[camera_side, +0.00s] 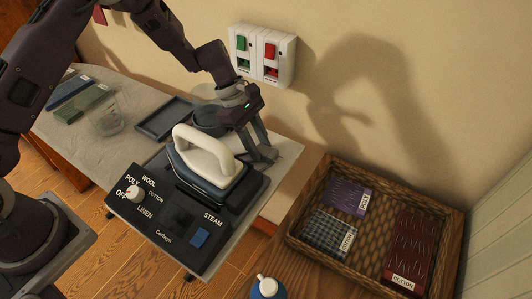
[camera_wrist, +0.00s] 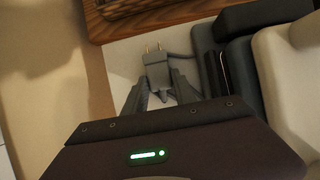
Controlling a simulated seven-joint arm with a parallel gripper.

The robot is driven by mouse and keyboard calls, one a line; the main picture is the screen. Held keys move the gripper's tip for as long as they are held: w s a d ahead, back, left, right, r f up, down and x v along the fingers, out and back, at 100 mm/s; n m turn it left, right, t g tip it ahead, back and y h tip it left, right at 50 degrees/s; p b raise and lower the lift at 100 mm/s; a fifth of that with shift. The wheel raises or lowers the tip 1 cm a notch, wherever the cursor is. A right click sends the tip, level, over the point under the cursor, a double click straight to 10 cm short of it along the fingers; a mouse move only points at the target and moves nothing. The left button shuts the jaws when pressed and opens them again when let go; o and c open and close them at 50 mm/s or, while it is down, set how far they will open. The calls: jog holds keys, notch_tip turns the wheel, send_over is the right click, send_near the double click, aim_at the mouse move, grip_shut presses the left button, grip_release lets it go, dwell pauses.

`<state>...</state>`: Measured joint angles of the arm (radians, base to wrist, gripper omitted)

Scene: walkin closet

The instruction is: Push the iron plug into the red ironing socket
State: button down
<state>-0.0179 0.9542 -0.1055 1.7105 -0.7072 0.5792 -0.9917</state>
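The iron plug (camera_wrist: 157,71) is grey with two brass prongs that point away from my gripper in the wrist view. It lies on the pale board, with its grey cord running right towards the iron. My gripper (camera_wrist: 160,88) is low over it, with its fingers spread on either side of the plug and small gaps visible. In the side view my gripper (camera_side: 259,153) is just behind the iron (camera_side: 208,160), and the plug is hard to make out there. The red ironing socket (camera_side: 270,61) is on the wall, up and right of my gripper.
A green socket (camera_side: 242,52) is directly left of the red one. The iron stands on a black control station (camera_side: 157,222). A wicker basket (camera_side: 300,242) with folded cloths is at the right. A grey tray (camera_side: 163,119) and a glass (camera_side: 108,121) stand on the left.

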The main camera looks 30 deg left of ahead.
aim_at(258, 147)
jog(key=shift+r, duration=3)
jog(key=shift+s+f+n+t, duration=0.2)
jog(key=shift+n+t, duration=0.1)
jog(key=shift+n, duration=0.5)
jog(key=shift+s+a+n+t, duration=0.2)
jog(key=shift+n+t, duration=0.3)
jog(key=shift+n, duration=0.6)
jog(key=shift+w+a+r+n+t+y, duration=0.15)
jog(key=shift+n+t, duration=0.1)
jog(key=shift+n, duration=0.3)
jog(key=shift+a+r+n+t+y, duration=0.15)
jog(key=shift+n+t, duration=0.1)
jog(key=shift+n, duration=0.3)
jog(key=w+a+r+n+t+y, duration=0.2)
jog(key=w+r+n+y, duration=0.2)
jog(key=r+n, duration=0.4)
jog(key=shift+w+a+r+n+t+y, duration=0.35)
jog(key=shift+w+n, duration=0.55)
jog(key=shift+n, duration=1.1)
